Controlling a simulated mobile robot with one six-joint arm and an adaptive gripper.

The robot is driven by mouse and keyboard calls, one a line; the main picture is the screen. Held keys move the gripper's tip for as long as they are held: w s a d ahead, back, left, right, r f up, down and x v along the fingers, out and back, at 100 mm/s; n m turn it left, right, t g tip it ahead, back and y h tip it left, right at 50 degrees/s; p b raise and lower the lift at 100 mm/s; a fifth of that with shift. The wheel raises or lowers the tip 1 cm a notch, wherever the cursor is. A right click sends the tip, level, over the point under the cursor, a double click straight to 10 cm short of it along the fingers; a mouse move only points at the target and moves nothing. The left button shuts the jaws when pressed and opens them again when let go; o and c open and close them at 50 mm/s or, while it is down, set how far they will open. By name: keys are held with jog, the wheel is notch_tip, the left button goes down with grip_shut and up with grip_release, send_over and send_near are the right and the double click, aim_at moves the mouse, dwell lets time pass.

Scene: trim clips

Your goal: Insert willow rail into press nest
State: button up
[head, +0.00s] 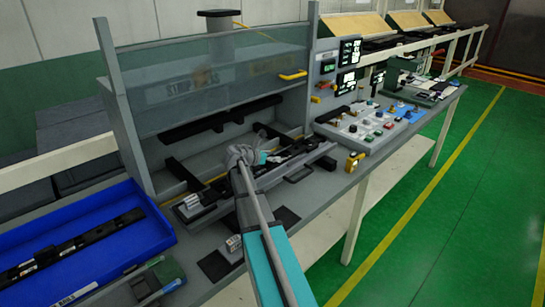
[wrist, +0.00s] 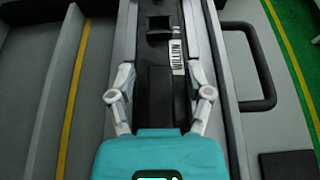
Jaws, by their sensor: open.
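The willow rail (wrist: 162,60) is a long black strip with a white WILLOW label, seen in the wrist view. It lies lengthwise in a grey channel that appears to be the press nest (wrist: 222,72). In the head view the dark rail (head: 292,155) shows beside my gripper, along the grey nest (head: 268,181) with its black handle. My gripper (wrist: 160,78) is open, with one finger on each side of the rail. It also shows in the head view (head: 243,156). The rail's near end is hidden under my gripper, and whether it is fully seated cannot be told.
A blue tray (head: 150,236) at left holds another long black rail (head: 75,246). A clear guard (head: 215,75) stands raised behind the nest. A control panel (head: 365,128) with buttons is at right. Green floor lies clear beyond the bench.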

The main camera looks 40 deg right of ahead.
jog(key=p+v, duration=0.4)
jog(key=v, duration=0.6)
jog(key=shift+a+r, duration=0.25)
jog(key=shift+r, duration=0.05)
jog(key=shift+s+a+r+p, duration=0.1)
jog(key=shift+a+p, duration=0.1)
jog(key=shift+a, duration=0.15)
jog(key=shift+a+r+p, duration=0.1)
jog(key=shift+a+p, duration=0.05)
jog(key=shift+a, duration=0.15)
jog(key=shift+r, duration=0.1)
